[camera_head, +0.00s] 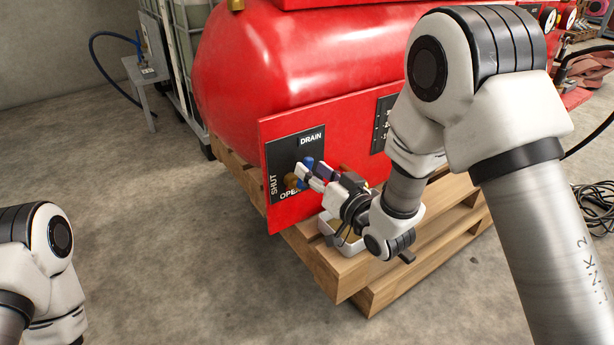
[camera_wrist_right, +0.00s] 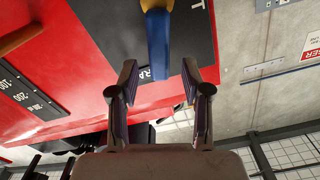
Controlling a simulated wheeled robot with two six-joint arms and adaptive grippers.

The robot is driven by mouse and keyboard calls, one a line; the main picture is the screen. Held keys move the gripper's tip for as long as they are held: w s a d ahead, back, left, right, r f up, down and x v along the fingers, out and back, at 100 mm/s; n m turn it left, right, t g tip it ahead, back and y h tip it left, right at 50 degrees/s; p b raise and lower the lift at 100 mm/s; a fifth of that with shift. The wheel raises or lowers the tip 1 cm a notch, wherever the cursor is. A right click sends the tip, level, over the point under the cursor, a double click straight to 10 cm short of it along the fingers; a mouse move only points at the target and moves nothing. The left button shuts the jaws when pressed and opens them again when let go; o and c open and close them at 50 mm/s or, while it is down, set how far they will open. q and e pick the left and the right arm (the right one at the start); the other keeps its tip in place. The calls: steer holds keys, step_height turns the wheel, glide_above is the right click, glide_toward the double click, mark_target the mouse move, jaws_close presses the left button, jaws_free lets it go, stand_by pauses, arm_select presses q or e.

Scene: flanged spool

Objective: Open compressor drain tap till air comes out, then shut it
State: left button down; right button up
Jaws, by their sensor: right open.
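The drain tap has a blue handle (camera_head: 308,161) and a brass body (camera_head: 290,181). It sits on a black plate (camera_head: 284,150) marked DRAIN, SHUT and OPEN, on the red compressor's front panel. My right gripper (camera_head: 305,175) is at the tap and partly covers it and the word OPEN. In the right wrist view, the blue handle (camera_wrist_right: 158,45) hangs down between the open fingers (camera_wrist_right: 159,75), with a gap on each side. I see no finger touching it. No air is visible. My left gripper is out of view.
The red tank (camera_head: 290,60) stands on a wooden pallet (camera_head: 340,275). A small grey table (camera_head: 143,75) with a blue hose stands at the back left. The floor in front is clear.

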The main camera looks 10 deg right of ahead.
mark_target(309, 168)
steer(key=x, duration=0.2)
steer(key=shift+w+a+f+b, duration=0.1)
steer(key=shift+w+f+b, duration=0.05)
steer(key=shift+w+b, duration=0.2)
steer(key=shift+w, duration=0.15)
jaws_close()
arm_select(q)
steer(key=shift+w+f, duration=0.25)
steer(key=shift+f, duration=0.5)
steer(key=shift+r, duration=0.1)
